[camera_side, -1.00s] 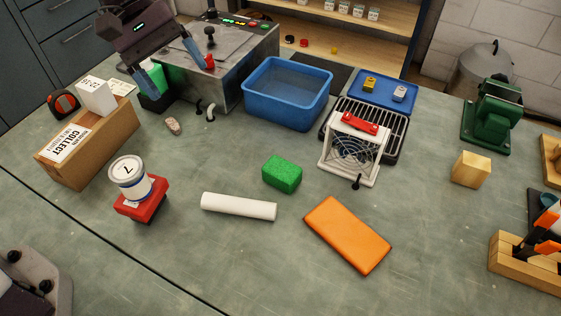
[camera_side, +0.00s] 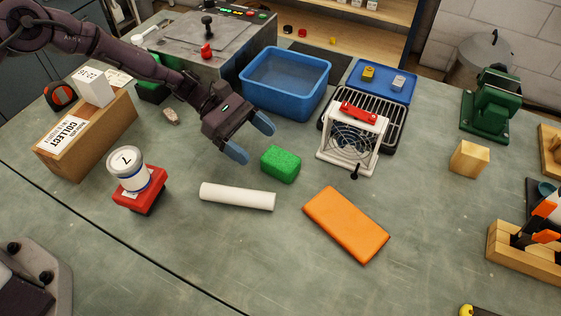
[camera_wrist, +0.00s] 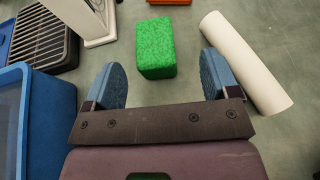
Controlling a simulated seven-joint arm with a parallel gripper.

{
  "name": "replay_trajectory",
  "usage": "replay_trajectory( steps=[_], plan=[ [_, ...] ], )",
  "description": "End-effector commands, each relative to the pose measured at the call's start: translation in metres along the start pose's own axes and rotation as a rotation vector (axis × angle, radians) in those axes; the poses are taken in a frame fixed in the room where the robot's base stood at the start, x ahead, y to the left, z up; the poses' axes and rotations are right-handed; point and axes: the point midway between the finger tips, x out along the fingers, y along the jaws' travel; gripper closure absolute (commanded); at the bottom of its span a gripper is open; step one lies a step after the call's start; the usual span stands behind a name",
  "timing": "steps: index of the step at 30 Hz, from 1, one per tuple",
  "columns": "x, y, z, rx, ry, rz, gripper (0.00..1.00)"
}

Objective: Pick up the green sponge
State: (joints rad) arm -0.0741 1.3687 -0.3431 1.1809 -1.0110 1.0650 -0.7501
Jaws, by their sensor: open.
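The green sponge (camera_side: 280,164) is a speckled block lying on the grey bench, between the white roll and the white framed fan unit. My gripper (camera_side: 249,140) is just to the left of it in the side view, with its two blue fingers spread apart. In the wrist view, the sponge (camera_wrist: 155,48) lies ahead of and between the lines of the two fingertips of my gripper (camera_wrist: 162,75). Nothing is between the fingers, and they do not appear to touch the sponge.
A white roll (camera_side: 237,196) lies close in front of the sponge. A blue bin (camera_side: 286,105) stands behind my gripper. A white framed fan unit (camera_side: 350,146) stands right of the sponge, and an orange block (camera_side: 346,224) lies nearer the front. Bare bench lies at front centre.

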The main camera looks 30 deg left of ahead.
Motion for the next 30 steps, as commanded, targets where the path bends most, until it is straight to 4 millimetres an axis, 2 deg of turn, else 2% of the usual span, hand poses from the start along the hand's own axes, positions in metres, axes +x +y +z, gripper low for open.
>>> replay_trajectory(
  steps=[8, 15, 19, 25, 26, 30],
  plan=[
    [0.024, 0.002, -0.001, 0.001, 0.001, -0.002, 0.19],
    [0.058, 0.007, -0.003, 0.002, 0.001, -0.002, 0.19],
    [0.066, 0.007, -0.003, 0.000, 0.001, 0.000, 0.19],
    [0.066, 0.007, -0.003, 0.000, 0.001, 0.001, 0.19],
    [0.066, 0.007, -0.003, 0.000, 0.001, 0.001, 0.24],
    [0.066, 0.007, -0.003, 0.001, 0.002, 0.001, 0.56]
  ],
)
